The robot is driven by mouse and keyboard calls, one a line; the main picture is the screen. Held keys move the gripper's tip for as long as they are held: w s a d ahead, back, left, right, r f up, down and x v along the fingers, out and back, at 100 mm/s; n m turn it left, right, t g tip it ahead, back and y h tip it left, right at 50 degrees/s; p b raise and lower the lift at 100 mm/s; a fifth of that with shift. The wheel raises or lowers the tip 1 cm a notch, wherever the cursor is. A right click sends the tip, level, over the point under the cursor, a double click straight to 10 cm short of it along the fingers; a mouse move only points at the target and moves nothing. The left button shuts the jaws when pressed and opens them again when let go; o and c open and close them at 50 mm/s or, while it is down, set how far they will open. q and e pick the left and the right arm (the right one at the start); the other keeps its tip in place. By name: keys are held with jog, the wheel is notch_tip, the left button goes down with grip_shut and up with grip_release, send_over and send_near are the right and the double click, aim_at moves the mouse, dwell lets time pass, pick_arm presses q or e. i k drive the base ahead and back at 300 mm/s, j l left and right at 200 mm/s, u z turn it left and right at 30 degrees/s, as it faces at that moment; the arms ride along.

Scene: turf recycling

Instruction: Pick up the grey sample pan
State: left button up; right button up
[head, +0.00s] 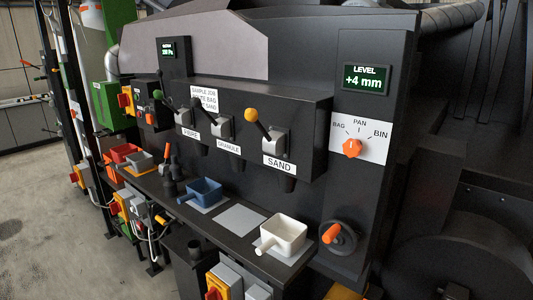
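A small grey pan-like item (139,159) sits at the far left end of the narrow dark shelf, close beside a red pan (124,152). It is small in the picture, and I cannot make out its full shape. A blue pan with a handle (205,188) stands on a light pad on the shelf under the spouts. A white pan with a handle (284,234) stands on another pad nearer the right. A flat grey pad (240,218) between them is empty. Neither of my grippers shows in the head view.
Levers and spouts labelled FIBRE, GRANULE and SAND (279,162) overhang the shelf. An orange selector knob (352,148) and an orange-handled crank (337,237) are on the right. Switch boxes (234,281) sit below the shelf. Open concrete floor (45,220) lies at left.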

aim_at(141, 162)
jog(key=i+j+z, duration=0.2)
jog(key=j, duration=0.2)
jog(key=i+j+z, duration=0.15)
jog(key=j, duration=0.25)
jog(key=i+j+z, duration=0.2)
jog(key=j, duration=0.25)
jog(key=j+z, duration=0.15)
jog(key=j, duration=0.3)
jog(key=i+j+z, duration=0.2)
jog(key=j, duration=0.25)
jog(key=k, duration=0.15)
